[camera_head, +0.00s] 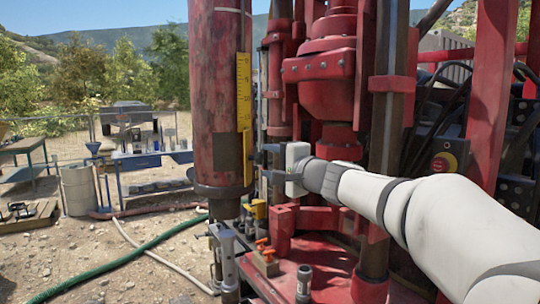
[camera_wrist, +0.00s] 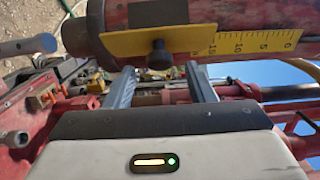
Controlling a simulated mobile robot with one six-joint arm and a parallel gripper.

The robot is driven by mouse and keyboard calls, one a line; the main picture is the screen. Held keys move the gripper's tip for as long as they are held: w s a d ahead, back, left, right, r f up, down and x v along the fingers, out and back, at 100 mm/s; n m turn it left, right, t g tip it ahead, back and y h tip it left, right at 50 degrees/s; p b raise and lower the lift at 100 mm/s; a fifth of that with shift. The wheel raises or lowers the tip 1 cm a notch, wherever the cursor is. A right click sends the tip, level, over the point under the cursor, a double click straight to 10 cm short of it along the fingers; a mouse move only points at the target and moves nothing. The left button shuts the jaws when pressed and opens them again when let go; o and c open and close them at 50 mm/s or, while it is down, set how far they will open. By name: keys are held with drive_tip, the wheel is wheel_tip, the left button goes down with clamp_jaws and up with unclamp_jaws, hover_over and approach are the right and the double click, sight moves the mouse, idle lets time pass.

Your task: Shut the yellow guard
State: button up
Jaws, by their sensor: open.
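A yellow plate (camera_head: 244,90) with scale marks runs upright along the side of the thick red cylinder; it looks like the yellow guard. In the wrist view the yellow plate (camera_wrist: 195,42) lies across the top, with a black knob (camera_wrist: 160,55) standing out from it. My gripper (camera_head: 266,162) reaches in from the right near the plate's lower end. In the wrist view my gripper (camera_wrist: 161,72) is open, and the knob shows between and just beyond its fingertips. I see nothing held, and contact with the knob cannot be told. Whether the plate stands open or shut is unclear.
The red cylinder (camera_head: 215,100) stands left of my gripper. Red rig machinery (camera_head: 325,85) crowds behind and right of it. Orange-handled valves (camera_head: 264,250) and a grey fitting (camera_head: 304,283) sit below. A green hose (camera_head: 130,260) lies on the open ground at left.

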sight(262, 159)
drive_tip(key=shift+p+x, duration=0.4)
drive_tip(key=shift+x, duration=1.2)
drive_tip(key=shift+c, duration=0.3)
